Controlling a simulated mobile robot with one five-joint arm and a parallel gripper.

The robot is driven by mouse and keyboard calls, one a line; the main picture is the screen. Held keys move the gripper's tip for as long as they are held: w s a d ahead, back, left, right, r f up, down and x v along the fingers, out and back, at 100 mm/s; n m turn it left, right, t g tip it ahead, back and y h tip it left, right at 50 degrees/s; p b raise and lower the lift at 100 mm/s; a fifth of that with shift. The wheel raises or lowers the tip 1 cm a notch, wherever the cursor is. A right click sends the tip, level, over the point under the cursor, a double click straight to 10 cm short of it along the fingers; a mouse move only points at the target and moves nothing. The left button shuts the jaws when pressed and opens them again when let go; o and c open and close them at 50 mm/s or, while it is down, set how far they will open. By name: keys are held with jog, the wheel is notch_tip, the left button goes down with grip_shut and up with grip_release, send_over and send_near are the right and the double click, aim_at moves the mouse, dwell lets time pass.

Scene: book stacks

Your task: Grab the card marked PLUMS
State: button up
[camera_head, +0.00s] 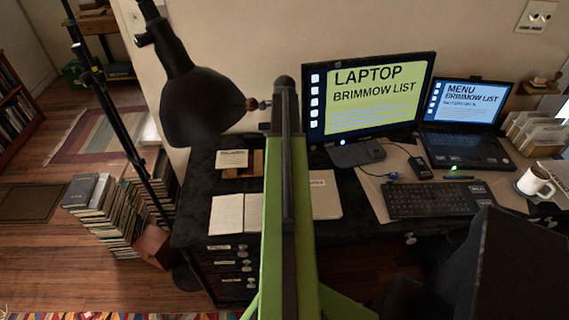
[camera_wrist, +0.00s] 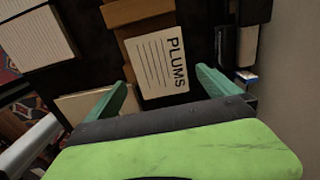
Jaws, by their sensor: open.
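The card marked PLUMS (camera_wrist: 158,65) is cream with dark lines and shows in the upper middle of the wrist view. It lies on a brown wooden holder or block (camera_wrist: 128,14). In the head view a small pale card (camera_head: 232,158) on the back left of the dark desk looks like the same card, but its print is too small to read. My gripper (camera_wrist: 161,82) is open, its two green fingers apart on either side of the card's lower part in the picture. Nothing is held between them. The gap in depth to the card is hard to tell.
The dark desk (camera_head: 200,190) also bears an open notebook (camera_head: 237,214), a monitor (camera_head: 372,95), a laptop (camera_head: 465,115), a keyboard (camera_head: 425,199) and a white mug (camera_head: 536,183). A black lamp (camera_head: 198,105) hangs over the desk's left side. Book stacks (camera_head: 105,215) stand on the floor left.

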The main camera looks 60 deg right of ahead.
notch_tip(320, 180, down, 5)
jog(key=b, duration=0.5)
jog(key=shift+w+f, duration=0.1)
jog(key=shift+f, duration=0.1)
jog(key=shift+r, duration=0.25)
jog(key=c, duration=1.1)
jog(key=shift+o, duration=0.2)
jog(key=shift+r, duration=0.1)
